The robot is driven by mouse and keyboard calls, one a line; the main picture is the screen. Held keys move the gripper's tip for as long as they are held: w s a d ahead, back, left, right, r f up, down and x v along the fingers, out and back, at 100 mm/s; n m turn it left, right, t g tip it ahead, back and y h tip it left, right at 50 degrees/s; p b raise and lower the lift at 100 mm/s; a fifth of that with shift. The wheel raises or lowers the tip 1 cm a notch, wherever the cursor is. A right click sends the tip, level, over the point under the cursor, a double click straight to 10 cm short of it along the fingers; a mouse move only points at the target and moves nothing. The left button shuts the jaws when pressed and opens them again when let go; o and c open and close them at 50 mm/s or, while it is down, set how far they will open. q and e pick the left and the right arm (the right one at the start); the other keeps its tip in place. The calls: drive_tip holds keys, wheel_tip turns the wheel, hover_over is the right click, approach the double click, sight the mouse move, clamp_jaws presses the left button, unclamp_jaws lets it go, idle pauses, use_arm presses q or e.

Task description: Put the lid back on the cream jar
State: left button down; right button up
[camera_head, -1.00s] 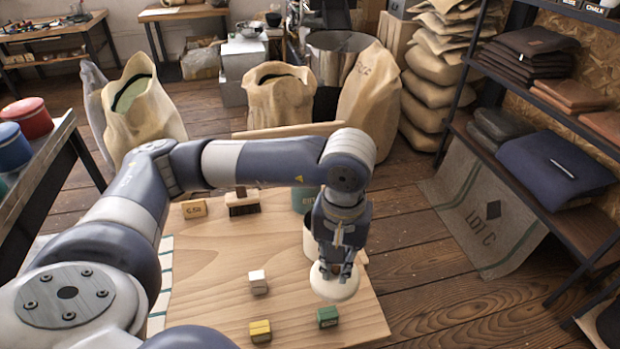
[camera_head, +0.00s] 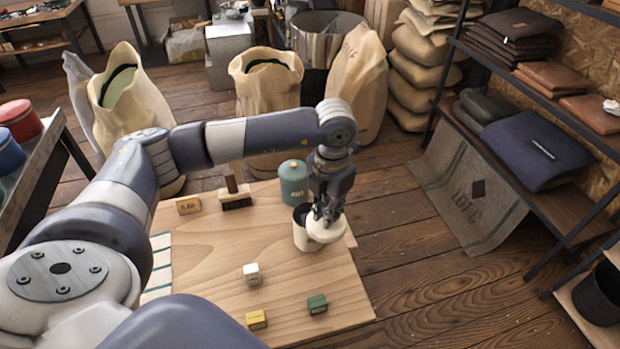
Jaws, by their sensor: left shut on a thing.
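My left gripper (camera_head: 326,212) is shut on the cream lid (camera_head: 325,230), a round cream disc. The cream jar (camera_head: 305,243) stands upright on the wooden table. Its dark open mouth shows to the left of the lid. The lid overlaps the right part of the jar's rim in the camera_head view, off-centre from the opening. I cannot tell whether the lid touches the jar. Part of the jar is hidden behind the lid and gripper. My right gripper is not in view.
A lidded teal jar (camera_head: 293,184) stands just behind the cream jar. A brush (camera_head: 235,198) and a price block (camera_head: 188,206) sit at the table's back left. White (camera_head: 252,274), yellow (camera_head: 256,319) and green (camera_head: 317,304) blocks lie in front. The table's middle left is clear.

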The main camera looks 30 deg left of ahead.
use_arm(q)
drive_tip(key=a+n, duration=0.1)
drive_tip(key=n, duration=0.1)
drive_tip(key=w+n+p, duration=0.1)
drive_tip(key=n, duration=0.2)
drive_tip(key=w+a+n+p, duration=0.1)
drive_tip(key=n, duration=0.2)
drive_tip(key=shift+a+r, duration=0.2)
drive_tip(key=shift+a, duration=0.1)
use_arm(e)
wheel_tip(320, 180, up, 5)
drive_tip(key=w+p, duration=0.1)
drive_tip(key=p, duration=0.2)
use_arm(q)
drive_tip(key=shift+w+a+f+n+b, duration=0.4)
drive_tip(key=shift+a+f+n+b, duration=0.6)
drive_tip(key=shift+n, duration=1.25)
drive_tip(key=shift+w+a+f+n+b, duration=0.55)
drive_tip(key=shift+f+n, duration=0.8)
drive_tip(key=shift+n, duration=0.85)
drive_tip(key=shift+w+a+f+n+b, duration=0.25)
drive_tip(key=shift+a+f+n+b, duration=0.8)
drive_tip(key=shift+n, duration=1.2)
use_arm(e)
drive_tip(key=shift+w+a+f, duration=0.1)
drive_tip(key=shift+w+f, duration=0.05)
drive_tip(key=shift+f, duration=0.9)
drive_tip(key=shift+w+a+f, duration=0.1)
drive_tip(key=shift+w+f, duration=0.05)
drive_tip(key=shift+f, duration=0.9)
